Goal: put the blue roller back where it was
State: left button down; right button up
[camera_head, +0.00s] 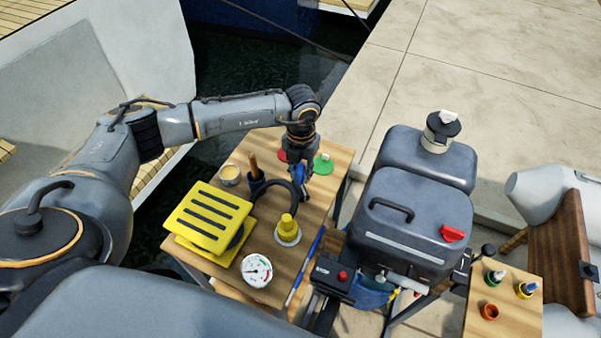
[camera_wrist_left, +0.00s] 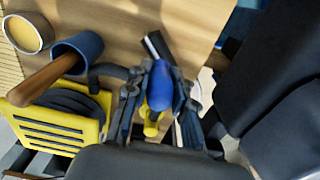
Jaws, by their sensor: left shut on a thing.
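My right gripper is not in view.
The wooden table (camera_head: 222,258) carries a blue cup (camera_head: 257,188) with a wooden handle, a tin (camera_head: 230,175), yellow slotted plates (camera_head: 207,220), a yellow-topped piece (camera_head: 287,227), a gauge (camera_head: 257,270) and a green disc (camera_head: 323,164). A grey casing (camera_head: 415,220) stands right.

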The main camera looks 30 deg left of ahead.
pick_arm(q)
jog(key=shift+f, duration=0.95)
jog(key=c, duration=1.1)
grip_release()
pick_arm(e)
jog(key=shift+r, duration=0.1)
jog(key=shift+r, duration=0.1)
pick_arm(q)
jog(key=shift+r, duration=0.3)
notch_tip(320, 180, up, 10)
jog(key=b, duration=0.3)
jog(key=shift+r, duration=0.85)
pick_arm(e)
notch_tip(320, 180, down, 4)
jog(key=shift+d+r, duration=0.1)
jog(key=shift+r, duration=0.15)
